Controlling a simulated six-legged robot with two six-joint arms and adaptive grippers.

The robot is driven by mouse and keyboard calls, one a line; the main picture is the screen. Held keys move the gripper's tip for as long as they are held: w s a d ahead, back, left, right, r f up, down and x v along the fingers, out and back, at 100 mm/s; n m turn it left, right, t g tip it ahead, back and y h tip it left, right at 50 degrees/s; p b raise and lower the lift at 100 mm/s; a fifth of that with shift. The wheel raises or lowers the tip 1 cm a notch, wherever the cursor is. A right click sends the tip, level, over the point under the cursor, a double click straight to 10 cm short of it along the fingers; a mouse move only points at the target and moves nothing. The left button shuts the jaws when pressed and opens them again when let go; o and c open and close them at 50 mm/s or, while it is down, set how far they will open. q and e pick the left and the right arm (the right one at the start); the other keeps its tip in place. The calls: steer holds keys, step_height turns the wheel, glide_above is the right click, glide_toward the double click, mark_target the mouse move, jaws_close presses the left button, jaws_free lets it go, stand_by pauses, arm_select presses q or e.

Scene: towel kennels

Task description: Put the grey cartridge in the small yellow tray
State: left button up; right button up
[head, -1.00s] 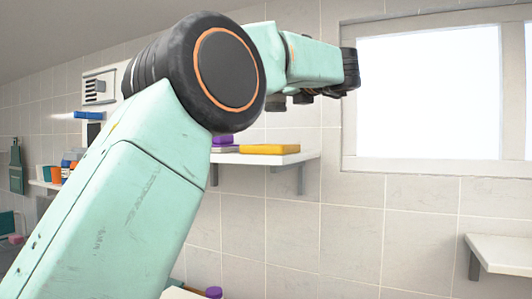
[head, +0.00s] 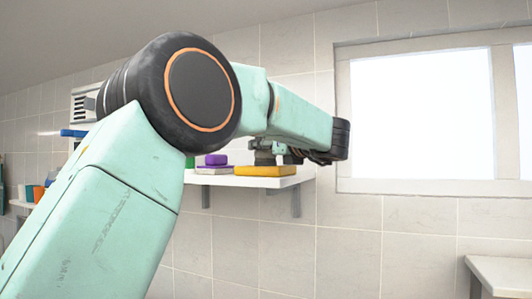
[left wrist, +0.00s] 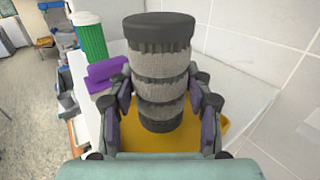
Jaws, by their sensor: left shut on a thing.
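The grey cartridge (left wrist: 160,62), ribbed with dark end caps, stands between the fingers of my left gripper (left wrist: 162,108) in the left wrist view. The gripper is shut on it. The small yellow tray (left wrist: 130,138) lies below the cartridge, partly hidden by it and the fingers. In the head view the yellow tray (head: 262,171) sits at the right part of a white wall shelf, with my left gripper (head: 272,154) just over it. Whether the cartridge touches the tray I cannot tell. My right gripper is not in view.
The white shelf (head: 246,181) also bears a purple item (head: 216,159) left of the tray. A green ribbed container (left wrist: 90,40) stands farther along the shelf. A tiled wall and window (head: 424,115) lie behind. Another white shelf (head: 505,272) is at the lower right.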

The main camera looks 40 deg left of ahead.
arm_select(q)
steer(key=shift+w+a+f, duration=0.1)
steer(key=shift+a+f, duration=0.05)
steer(key=shift+f, duration=0.3)
steer(key=shift+w+a+f, duration=0.1)
steer(key=shift+f, duration=0.35)
steer(key=shift+s+d+r, duration=0.1)
steer(key=shift+d+r, duration=0.1)
steer(key=shift+d, duration=0.4)
steer(key=shift+s, duration=0.1)
steer(key=shift+a+f, duration=0.1)
steer(key=shift+f, duration=0.1)
steer(key=o, duration=0.8)
steer(key=shift+a+f, duration=0.1)
steer(key=shift+a, duration=0.15)
steer(key=shift+o, duration=0.7)
steer(key=shift+a, duration=0.15)
steer(key=shift+o, duration=1.3)
steer(key=shift+w, duration=0.2)
steer(key=shift+s+d, duration=0.15)
steer(key=shift+d, duration=0.25)
steer(key=shift+a+r, duration=0.25)
steer(key=shift+r, duration=0.05)
steer(key=shift+d+f, duration=0.1)
steer(key=shift+d, duration=0.3)
steer(key=b+v, duration=0.3)
steer(key=v, duration=0.8)
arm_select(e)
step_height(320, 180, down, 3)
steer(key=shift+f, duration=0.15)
